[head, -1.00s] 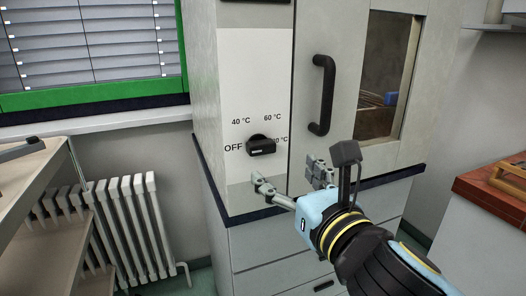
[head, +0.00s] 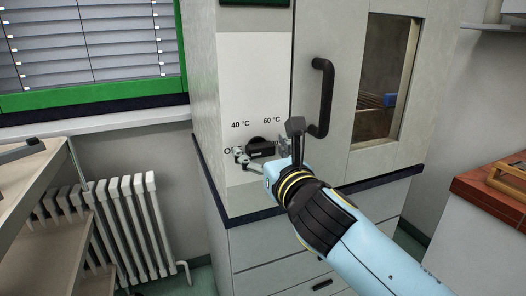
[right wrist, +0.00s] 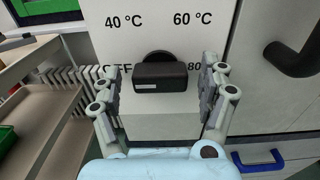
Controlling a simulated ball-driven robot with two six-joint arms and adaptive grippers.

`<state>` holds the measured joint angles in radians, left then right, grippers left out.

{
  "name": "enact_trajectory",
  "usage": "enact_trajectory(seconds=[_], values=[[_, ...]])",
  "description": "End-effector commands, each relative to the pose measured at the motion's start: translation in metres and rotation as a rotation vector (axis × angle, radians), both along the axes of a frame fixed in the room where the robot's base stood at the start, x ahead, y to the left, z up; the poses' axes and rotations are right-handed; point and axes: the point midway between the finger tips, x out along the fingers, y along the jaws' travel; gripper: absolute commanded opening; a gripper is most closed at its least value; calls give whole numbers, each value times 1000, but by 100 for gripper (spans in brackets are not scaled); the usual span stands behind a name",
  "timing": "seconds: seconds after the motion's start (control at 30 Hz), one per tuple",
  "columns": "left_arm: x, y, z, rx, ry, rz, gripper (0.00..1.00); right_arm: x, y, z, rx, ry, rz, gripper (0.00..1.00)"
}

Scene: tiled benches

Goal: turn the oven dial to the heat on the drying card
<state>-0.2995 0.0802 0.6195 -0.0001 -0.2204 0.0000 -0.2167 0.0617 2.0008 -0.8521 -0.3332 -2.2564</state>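The oven dial (head: 262,147) is a black bar knob on the white front panel of the oven (head: 232,90). In the right wrist view the dial (right wrist: 160,76) lies level, with 40 °C and 60 °C printed above it, OFF at its left and an 80 label at its right, both partly covered by fingers. My right gripper (head: 261,151) is open, with one finger on each side of the dial; gaps show between fingers and knob in the wrist view (right wrist: 162,82). The drying card is not seen. My left gripper is out of view.
A black door handle (head: 322,97) stands out just right of the dial, close to my right gripper. A radiator (head: 115,230) and shelf (head: 40,190) are at the left. A brown-topped bench (head: 495,190) is at the right.

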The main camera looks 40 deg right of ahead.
Motion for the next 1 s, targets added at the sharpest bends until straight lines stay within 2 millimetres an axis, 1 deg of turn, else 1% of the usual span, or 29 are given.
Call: enact_trajectory(seconds=[0.03,0.4,0.43,0.77,1.0], values=[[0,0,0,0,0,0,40,0,0,0,0,0,0,70],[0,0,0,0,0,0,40,0,0,0,1,0,0,22],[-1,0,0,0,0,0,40,0,0,0,1,0,0,20],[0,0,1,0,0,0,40,0,0,0,53,-12,0,20],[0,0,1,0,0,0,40,-1,0,-1,203,-46,0,20]])
